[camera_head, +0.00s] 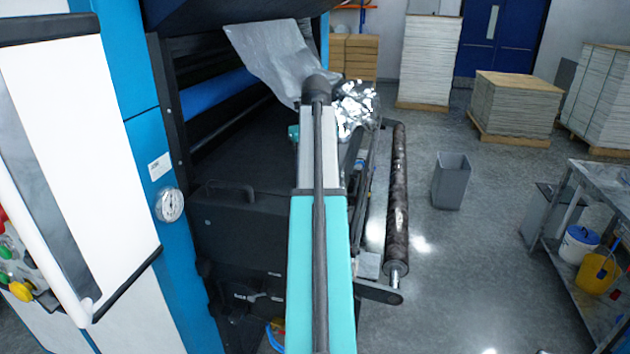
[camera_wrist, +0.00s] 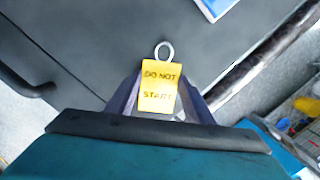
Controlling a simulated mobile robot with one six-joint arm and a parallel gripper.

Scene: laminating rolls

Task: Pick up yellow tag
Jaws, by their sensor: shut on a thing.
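The yellow tag (camera_wrist: 159,88) reads "DO NOT START" and has a pale loop at its top. It shows in the wrist view between the two fingers of my gripper (camera_wrist: 158,98). My gripper is shut on the tag. A dark flat surface lies behind the tag, and I cannot tell whether the tag touches it. In the head view my arm hides the gripper and the tag.
The laminating machine (camera_head: 173,100) stands at left with a gauge (camera_head: 170,205) and a dark handle. Crumpled foil (camera_head: 356,108) and a dark roller (camera_head: 398,190) lie beyond my arm. A grey bin (camera_head: 452,182) stands on open floor. A metal table (camera_head: 590,200) is at right.

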